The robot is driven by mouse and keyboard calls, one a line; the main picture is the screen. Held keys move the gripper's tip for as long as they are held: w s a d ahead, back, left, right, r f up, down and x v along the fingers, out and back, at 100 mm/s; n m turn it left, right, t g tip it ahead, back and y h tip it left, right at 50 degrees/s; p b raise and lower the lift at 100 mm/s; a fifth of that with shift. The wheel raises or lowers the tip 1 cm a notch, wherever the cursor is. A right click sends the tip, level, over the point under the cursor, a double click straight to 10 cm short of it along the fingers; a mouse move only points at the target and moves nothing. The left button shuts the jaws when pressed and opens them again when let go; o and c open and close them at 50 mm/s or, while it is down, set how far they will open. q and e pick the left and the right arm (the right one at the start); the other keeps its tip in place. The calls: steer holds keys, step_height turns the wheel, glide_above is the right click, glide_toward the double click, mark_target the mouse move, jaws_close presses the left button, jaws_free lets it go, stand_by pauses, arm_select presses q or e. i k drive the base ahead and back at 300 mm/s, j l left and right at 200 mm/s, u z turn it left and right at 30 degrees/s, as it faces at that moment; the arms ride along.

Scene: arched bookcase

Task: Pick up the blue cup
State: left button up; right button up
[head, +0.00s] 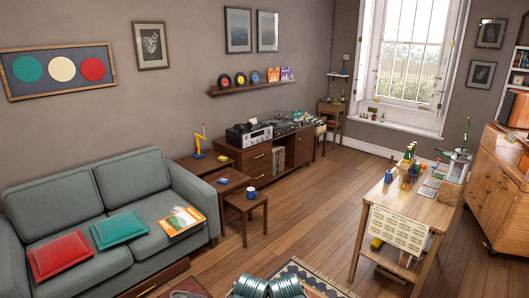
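A small blue cup (251,191) stands on the lowest, front table of a set of wooden nesting tables (246,203), right of the sofa. Another small blue cup-like thing (389,176) stands on the near left part of the wooden desk (416,205) at the right; it is too small to tell whether it is a cup. Neither gripper can be made out in the head view.
A grey-green sofa (150,187) with a red and a teal cushion fills the left. A low record cabinet (258,160) stands along the back wall. Bottles (409,155) and jars crowd the desk. Wooden floor (315,215) between the tables and desk is clear; a patterned rug (310,278) lies nearest.

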mark_target(251, 194)
steer(key=i, duration=2.55)
steer(key=i+j+z, duration=0.1)
steer(key=i, duration=1.15)
steer(key=z, duration=0.1)
